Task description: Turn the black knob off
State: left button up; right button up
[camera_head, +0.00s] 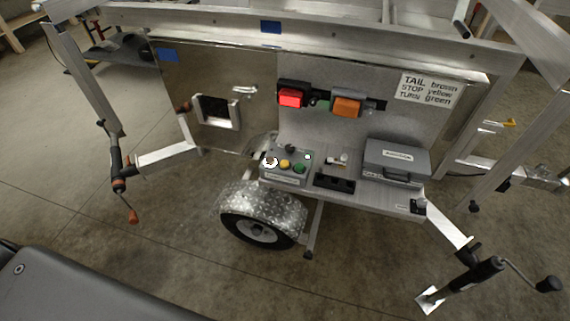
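A small grey control box (285,178) sits on the trailer's metal shelf, near the middle of the view. A black knob (290,148) stands at its back edge; its pointer direction is too small to read. Below it on the box are a yellow button (285,164), a green button (299,169) and two white round parts. Another small black knob-like part (418,206) is at the shelf's right front corner, beside a white label. Neither of my grippers is in view.
A grey case (396,160) and a black socket block (334,183) share the shelf. Red (290,98) and orange (346,107) lamps are on the panel above. A wheel (258,231) and crank jacks (118,172) flank the shelf. Concrete floor in front is open.

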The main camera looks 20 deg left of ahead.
aim_at(290, 148)
jog(key=u, duration=2.45)
jog(key=i, duration=1.95)
jog(key=z, duration=2.4)
